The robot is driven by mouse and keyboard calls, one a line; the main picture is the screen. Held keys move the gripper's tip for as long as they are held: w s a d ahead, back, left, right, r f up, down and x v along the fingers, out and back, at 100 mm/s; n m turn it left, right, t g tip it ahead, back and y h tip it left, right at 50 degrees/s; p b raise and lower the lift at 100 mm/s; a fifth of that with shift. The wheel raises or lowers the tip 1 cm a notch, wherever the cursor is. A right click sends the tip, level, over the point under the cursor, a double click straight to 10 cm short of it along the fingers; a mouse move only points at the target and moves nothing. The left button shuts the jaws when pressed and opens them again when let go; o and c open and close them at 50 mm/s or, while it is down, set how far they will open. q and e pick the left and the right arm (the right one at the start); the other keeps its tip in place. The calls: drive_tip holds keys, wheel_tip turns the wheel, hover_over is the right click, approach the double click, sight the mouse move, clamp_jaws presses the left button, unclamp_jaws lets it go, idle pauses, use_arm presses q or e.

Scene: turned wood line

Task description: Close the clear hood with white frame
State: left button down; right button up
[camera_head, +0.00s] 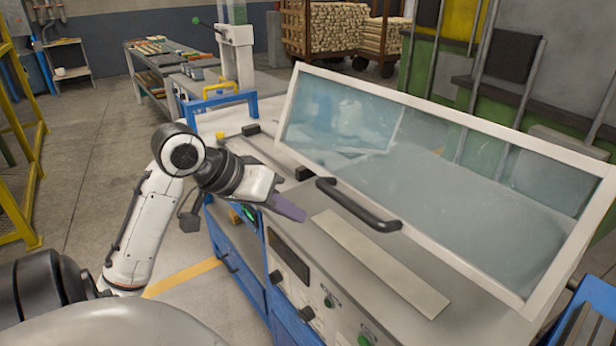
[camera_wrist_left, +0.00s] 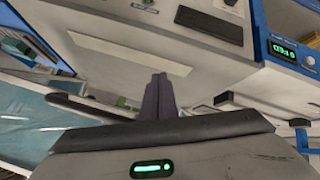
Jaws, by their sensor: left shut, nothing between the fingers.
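The clear hood (camera_head: 350,120) with its white frame (camera_head: 440,118) slopes over the right part of the blue and grey machine. Its pane is hazy, and I cannot tell exactly how far its lower edge stands from the machine top. A black bar handle (camera_head: 356,206) juts from the lower front edge. My left gripper (camera_head: 288,210) is shut and empty, just left of and apart from the handle, over the machine's front edge. Its fingers (camera_wrist_left: 158,98) also show in the left wrist view, with the handle (camera_wrist_left: 85,108) to their left. My right gripper is not in view.
A pale strip (camera_head: 380,262) lies on the machine top before the hood. The front panel has a display (camera_head: 289,257), knobs and green buttons. A blue-framed part (camera_head: 222,100) stands behind my left arm. A yellow rail (camera_head: 22,150) is at far left; open floor lies between.

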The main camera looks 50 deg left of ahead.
use_arm(q)
drive_tip(key=s+a+r+t+h+p, duration=0.1)
drive_tip(key=s+a+r+t, duration=0.1)
drive_tip(key=r, duration=0.6)
drive_tip(key=s+a+r+t, duration=0.1)
drive_tip(key=r, duration=0.8)
drive_tip(key=w+d+f, duration=0.3)
drive_tip(key=w+f, duration=0.3)
drive_tip(key=f, duration=0.2)
drive_tip(key=shift+w+d+f+n, duration=0.15)
drive_tip(key=shift+w+d+n, duration=0.15)
drive_tip(key=shift+d, duration=0.1)
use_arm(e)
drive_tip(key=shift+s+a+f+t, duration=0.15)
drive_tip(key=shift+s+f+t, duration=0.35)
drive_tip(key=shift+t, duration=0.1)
